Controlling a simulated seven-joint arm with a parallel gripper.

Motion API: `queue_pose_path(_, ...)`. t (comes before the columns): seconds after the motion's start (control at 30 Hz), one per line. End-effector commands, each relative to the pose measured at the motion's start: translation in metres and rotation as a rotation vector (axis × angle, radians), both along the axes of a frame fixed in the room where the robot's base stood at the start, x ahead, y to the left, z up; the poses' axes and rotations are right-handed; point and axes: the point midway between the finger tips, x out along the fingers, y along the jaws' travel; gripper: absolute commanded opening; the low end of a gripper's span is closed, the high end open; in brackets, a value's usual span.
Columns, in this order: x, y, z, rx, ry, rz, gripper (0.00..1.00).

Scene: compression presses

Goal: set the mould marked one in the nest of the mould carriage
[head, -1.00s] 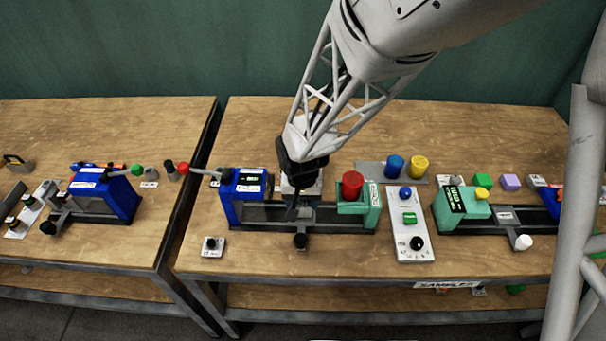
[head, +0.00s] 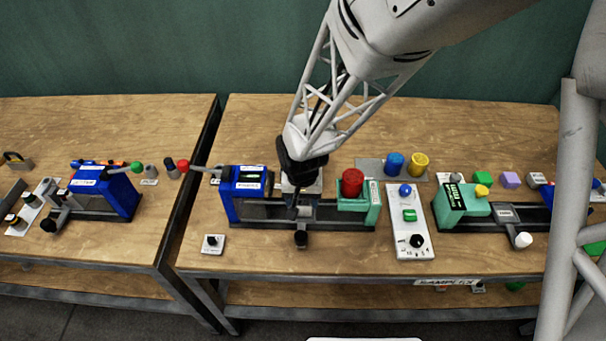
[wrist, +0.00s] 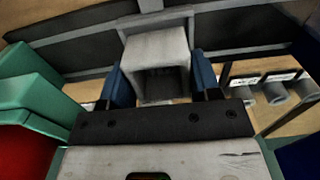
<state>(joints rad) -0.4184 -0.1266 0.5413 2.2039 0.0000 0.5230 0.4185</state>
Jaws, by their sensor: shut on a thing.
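My gripper (wrist: 160,80) has its blue fingers shut on a grey square block with a dark hollow (wrist: 156,45), apparently a mould. Its number is not visible. In the head view my gripper (head: 297,205) points down over the dark rails (head: 325,213) of the middle press, between its blue block (head: 243,193) and its teal block (head: 358,210). A grey angled edge (wrist: 180,15) shows just beyond the held block, perhaps the carriage's nest. I cannot tell whether the block rests in it. The arm hides most of the carriage in the head view.
A red cylinder (head: 352,183) stands on the teal block. A lever with a red knob (head: 183,165) is at the left. A black knob (head: 301,239) sticks out at the front. A control panel (head: 405,235) lies right of the press.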

Motion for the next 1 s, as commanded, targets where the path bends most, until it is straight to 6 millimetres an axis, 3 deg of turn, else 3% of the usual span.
queue_pose_path(0.9,0.0,0.0,-0.0097,0.0,0.0,0.0,0.22)
queue_pose_path(0.93,0.0001,0.0001,-0.0096,0.0,-0.001,0.0,0.6)
queue_pose_path(1.0,0.0001,0.0001,-0.0095,0.0,-0.001,0.0,0.71)
